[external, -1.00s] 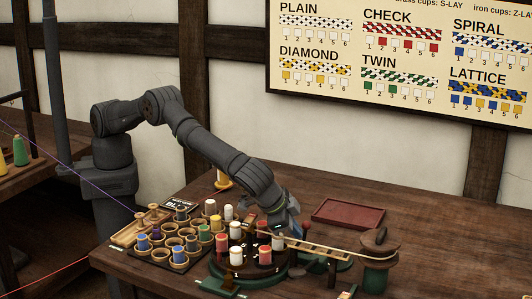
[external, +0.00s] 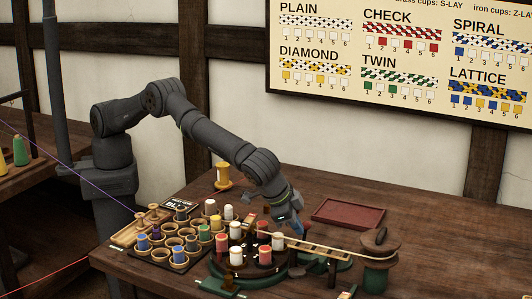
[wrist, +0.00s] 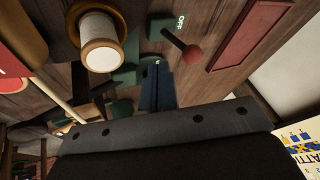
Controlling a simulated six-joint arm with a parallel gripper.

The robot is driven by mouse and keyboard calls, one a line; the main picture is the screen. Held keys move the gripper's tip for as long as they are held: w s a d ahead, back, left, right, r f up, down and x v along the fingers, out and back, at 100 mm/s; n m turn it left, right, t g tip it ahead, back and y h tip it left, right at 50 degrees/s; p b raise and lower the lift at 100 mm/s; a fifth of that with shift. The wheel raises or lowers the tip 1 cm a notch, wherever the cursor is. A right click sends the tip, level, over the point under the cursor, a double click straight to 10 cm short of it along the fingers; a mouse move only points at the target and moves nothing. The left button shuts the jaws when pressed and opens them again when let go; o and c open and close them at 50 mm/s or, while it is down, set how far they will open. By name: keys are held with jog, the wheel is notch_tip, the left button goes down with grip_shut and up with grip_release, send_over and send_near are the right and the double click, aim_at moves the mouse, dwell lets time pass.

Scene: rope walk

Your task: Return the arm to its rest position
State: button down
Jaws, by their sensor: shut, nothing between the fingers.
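My gripper (external: 298,226) is above the far right side of the round dark turntable (external: 222,270) in the external view. In the wrist view its dark blue fingers (wrist: 157,82) are together, with nothing between them. My arm is bent out over the table. Bobbins with white and red thread stand on the turntable, among them a white one (external: 236,256) and a red one (external: 265,254). In the wrist view a white bobbin (wrist: 102,42) and a red-knobbed lever (wrist: 190,52) by an OFF label are close to the fingers.
A rack of cups with coloured bobbins (external: 179,254) stands left of the turntable. A yellow hourglass-shaped object (external: 222,178) is behind. A red tray (external: 348,214) lies at the right, and a wooden rail leads to a green-based drum (external: 377,270). The table's far right is clear.

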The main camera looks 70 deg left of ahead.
jog(key=w+a+r+g+h, duration=0.1)
jog(key=a+r+g+h, duration=0.15)
jog(key=r, duration=0.25)
jog(key=a+r+g+h, duration=0.1)
jog(key=a+r, duration=0.2)
jog(key=r, duration=0.3)
jog(key=d+f+t+y, duration=0.1)
jog(key=d+f, duration=0.1)
jog(key=f, duration=0.2)
jog(key=s+d+f+t+y, duration=0.1)
jog(key=d+f, duration=0.1)
jog(key=f, duration=0.1)
jog(key=d+f+t+y, duration=0.2)
jog(key=f, duration=0.2)
jog(key=shift+s+d+f, duration=0.1)
jog(key=shift+s+f, duration=0.2)
jog(key=shift+s, duration=0.05)
jog(key=shift+s+d+f+t+y, duration=0.4)
jog(key=shift+t+y, duration=0.05)
jog(key=shift+t, duration=0.2)
jog(key=s+d+r+m, duration=0.1)
jog(key=s+r, duration=0.4)
jog(key=r, duration=0.3)
jog(key=shift+s+d+r, duration=0.25)
jog(key=shift+s+d, duration=0.05)
jog(key=shift+s, duration=0.05)
